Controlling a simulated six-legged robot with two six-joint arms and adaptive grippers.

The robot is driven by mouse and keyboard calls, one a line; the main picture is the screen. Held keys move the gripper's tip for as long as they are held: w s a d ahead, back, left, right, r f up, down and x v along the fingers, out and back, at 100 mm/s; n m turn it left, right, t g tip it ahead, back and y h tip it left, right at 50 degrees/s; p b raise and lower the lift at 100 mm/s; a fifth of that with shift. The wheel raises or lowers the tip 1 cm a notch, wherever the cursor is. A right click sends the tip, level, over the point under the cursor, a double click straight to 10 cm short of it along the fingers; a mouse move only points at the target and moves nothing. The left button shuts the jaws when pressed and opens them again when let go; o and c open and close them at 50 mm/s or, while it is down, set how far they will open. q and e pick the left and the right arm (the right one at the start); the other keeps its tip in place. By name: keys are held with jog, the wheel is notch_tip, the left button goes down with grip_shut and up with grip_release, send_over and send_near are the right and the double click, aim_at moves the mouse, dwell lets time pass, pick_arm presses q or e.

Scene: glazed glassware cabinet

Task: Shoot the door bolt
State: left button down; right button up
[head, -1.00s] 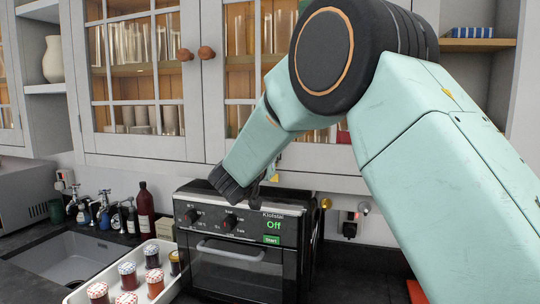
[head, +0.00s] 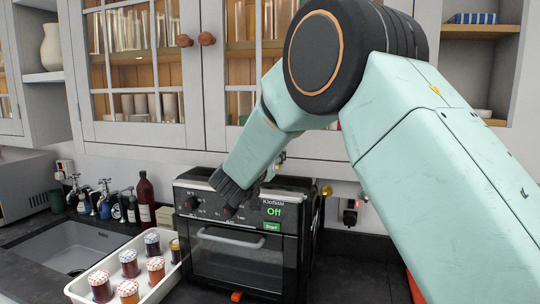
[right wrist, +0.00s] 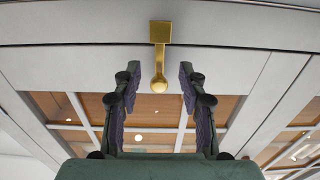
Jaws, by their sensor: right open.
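The glazed cabinet doors (head: 145,75) look shut in the head view, with two round brown knobs (head: 206,39) side by side near their meeting edges. A brass bolt (right wrist: 160,32) with a round knob (right wrist: 159,82) is on a pale rail in the right wrist view. My right gripper (right wrist: 159,75) is open, with its fingers apart on either side of the bolt's knob. I see no clear contact with it. In the head view my right arm hides most of the gripper and the lower door area. My left gripper is not in view.
A black oven (head: 240,265) stands on the counter below my right arm. A white tray (head: 75,291) of jars is left of it, next to a sink (head: 65,250) and several bottles (head: 146,200). Open shelves (head: 480,32) are at the right.

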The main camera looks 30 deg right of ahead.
jog(key=shift+r, duration=0.15)
jog(key=v, duration=0.7)
jog(key=shift+s+a, duration=0.2)
jog(key=shift+s, duration=0.15)
jog(key=shift+w+d, duration=0.1)
jog(key=shift+w, duration=0.05)
